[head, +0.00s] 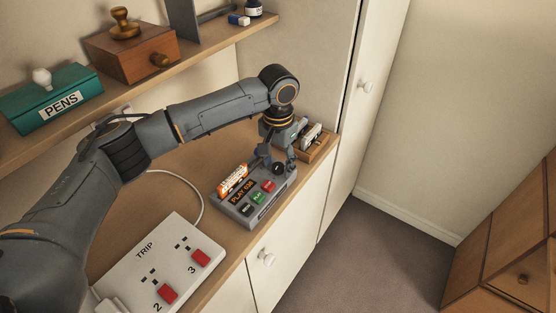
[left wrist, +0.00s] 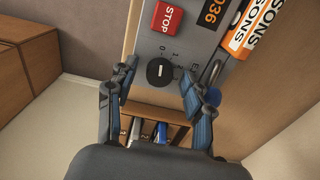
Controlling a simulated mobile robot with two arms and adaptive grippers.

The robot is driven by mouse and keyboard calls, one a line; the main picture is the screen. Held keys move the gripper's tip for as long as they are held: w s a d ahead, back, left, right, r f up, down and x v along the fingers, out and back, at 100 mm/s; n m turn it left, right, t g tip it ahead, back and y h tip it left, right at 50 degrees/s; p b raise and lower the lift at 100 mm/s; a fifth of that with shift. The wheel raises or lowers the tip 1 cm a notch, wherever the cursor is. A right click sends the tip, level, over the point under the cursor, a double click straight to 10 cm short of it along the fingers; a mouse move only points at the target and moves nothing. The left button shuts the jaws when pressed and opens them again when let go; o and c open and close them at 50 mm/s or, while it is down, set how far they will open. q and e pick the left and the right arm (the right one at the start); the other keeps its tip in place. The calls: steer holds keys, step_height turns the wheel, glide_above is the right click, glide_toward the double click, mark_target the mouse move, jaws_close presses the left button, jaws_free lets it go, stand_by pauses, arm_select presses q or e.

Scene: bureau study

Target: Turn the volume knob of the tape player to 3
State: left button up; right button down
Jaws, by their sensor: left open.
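The grey tape player (head: 240,215) lies on the wooden worktop in the head view, with an orange "PLAY 036" display and red, green and black buttons. Its round black volume knob (left wrist: 160,71) shows whole in the left wrist view, with a short white mark across its top. Small marks beside it include a 0 and a 1; the 3 cannot be made out. My left gripper (head: 277,160) is open, pointing down over the knob end. In the left wrist view its fingers (left wrist: 158,76) stand apart on either side of the knob. My right gripper is not in view.
An orange-labelled battery or cassette-like item (head: 232,179) lies along the player's back edge. A wooden organiser (head: 316,150) stands just beyond the gripper. A white power strip (head: 145,270) with red switches is at front left. A shelf (head: 190,65) runs above my arm.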

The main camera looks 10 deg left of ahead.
arm_select(q)
steer(key=shift+c, duration=0.9)
jaws_close()
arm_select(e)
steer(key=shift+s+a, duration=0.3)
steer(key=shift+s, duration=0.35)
